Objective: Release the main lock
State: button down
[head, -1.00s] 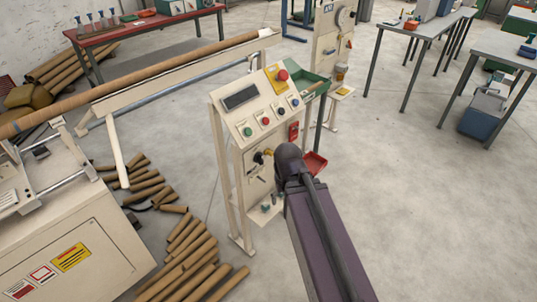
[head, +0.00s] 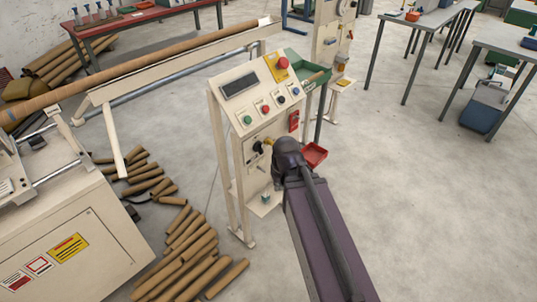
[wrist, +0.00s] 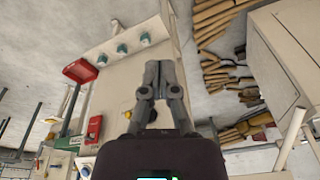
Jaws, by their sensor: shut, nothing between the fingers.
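The cream control console (head: 240,135) stands in the middle of the head view. On its front face, below the buttons, are a black knob (head: 257,147) and a small yellow part (head: 268,141) beside it. I cannot tell which piece is the main lock. My gripper is in front of this face, mostly hidden behind my own wrist in the head view. In the wrist view my gripper (wrist: 152,68) is shut and empty, its fingers together over the cream panel (wrist: 115,85).
A red box (head: 293,121) is on the console's right side, with a red tray (head: 314,155) below it and a green tray (head: 310,75) above. Cardboard tubes (head: 185,250) lie on the floor at left.

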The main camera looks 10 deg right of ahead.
jog(key=w+a+f+n+t+y+b, duration=0.2)
jog(key=w+a+f+n+t+b, duration=0.1)
jog(key=w+f+n+t+b, duration=0.4)
jog(key=n+t+h+b, duration=0.4)
jog(key=n+t+b, duration=0.6)
jog(key=b, duration=1.6)
send_near(269, 142)
notch_tip(269, 142, down, 4)
jog(key=s+a+t, duration=0.1)
jog(key=s+a, duration=0.1)
jog(key=a, duration=0.1)
jog(key=shift+s+d+r+t+h+b, duration=0.1)
jog(key=shift+s+d+t+h+b, duration=0.1)
jog(key=shift+d+h+b, duration=0.2)
jog(key=shift+s+d+r+t+h+b, duration=0.1)
jog(key=shift+d+t+h+b, duration=0.15)
jog(key=shift+b, duration=0.25)
jog(key=shift+w, duration=0.15)
jog(key=p+x, duration=0.2)
jog(key=x, duration=0.7)
jog(key=shift+w+d, duration=0.15)
jog(key=shift+w, duration=0.25)
jog(key=shift+w, duration=0.1)
